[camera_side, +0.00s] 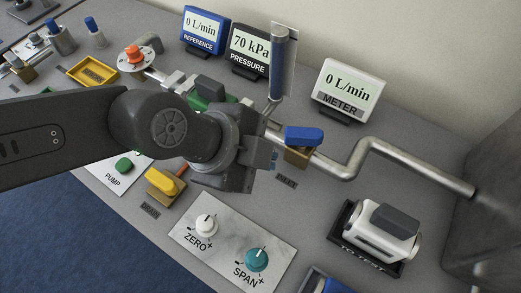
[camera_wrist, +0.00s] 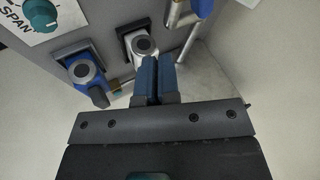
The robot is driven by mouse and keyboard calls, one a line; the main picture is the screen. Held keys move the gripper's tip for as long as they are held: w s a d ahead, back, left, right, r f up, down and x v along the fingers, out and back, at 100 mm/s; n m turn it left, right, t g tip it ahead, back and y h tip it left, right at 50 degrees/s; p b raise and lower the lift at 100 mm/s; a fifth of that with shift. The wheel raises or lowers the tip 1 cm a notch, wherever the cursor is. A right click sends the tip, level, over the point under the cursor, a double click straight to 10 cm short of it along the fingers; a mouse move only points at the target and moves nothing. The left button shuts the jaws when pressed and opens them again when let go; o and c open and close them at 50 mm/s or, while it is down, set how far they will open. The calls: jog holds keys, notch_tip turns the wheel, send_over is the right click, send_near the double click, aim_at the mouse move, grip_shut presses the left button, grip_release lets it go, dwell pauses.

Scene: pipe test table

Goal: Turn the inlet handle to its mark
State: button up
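A blue lever handle (camera_side: 303,136) sits on a brass valve body (camera_side: 297,157) in the metal pipe, right of my gripper in the side view. The small label (camera_side: 286,181) below it is too small to read surely, so I cannot confirm it is the inlet handle. No mark for it can be made out. A blue part (camera_wrist: 203,8) beside a metal pipe shows at the top of the wrist view, apart from my fingers. My gripper (camera_wrist: 158,63) has its two blue fingers close together with nothing seen between them. A green valve part (camera_side: 203,102) is partly hidden behind my arm.
The bent pipe (camera_side: 357,160) runs right to a grey box. A white device (camera_side: 385,232) sits in a black cradle. The ZERO and SPAN panel (camera_side: 225,243), yellow handle (camera_side: 163,181) and meter display (camera_side: 350,88) stand around. A tall upright tube (camera_side: 280,65) rises behind my gripper.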

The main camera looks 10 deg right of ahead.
aim_at(305, 132)
jog(key=shift+o, duration=1.4)
jog(key=shift+d+f+g, duration=0.25)
jog(key=shift+g, duration=0.15)
jog(key=o, duration=0.6)
jog(key=d+g+h, duration=0.1)
jog(key=w+d+f+n+g+h, duration=0.1)
jog(key=d+g, duration=0.1)
jog(key=w+d+g+h, duration=0.1)
jog(key=d, duration=0.1)
jog(key=shift+f+n+g, duration=0.3)
jog(key=shift+g, duration=0.1)
jog(key=w+h, duration=0.1)
jog(key=h, duration=0.1)
jog(key=w+d+r+n+g+h, duration=0.1)
jog(key=w+h, duration=0.3)
jog(key=shift+w+d+r, duration=0.15)
jog(key=shift+w+d, duration=0.05)
jog(key=shift+d, duration=0.05)
jog(key=shift+w+n+h, duration=0.3)
jog(key=shift+w+h, duration=0.2)
notch_tip(305, 132, down, 6)
jog(key=shift+f, duration=0.1)
jog(key=shift+s+d+f, duration=0.15)
jog(key=shift+d+f, duration=0.1)
jog(key=shift+d, duration=0.4)
jog(key=shift+s+d, duration=0.25)
jog(key=shift+d, duration=0.45)
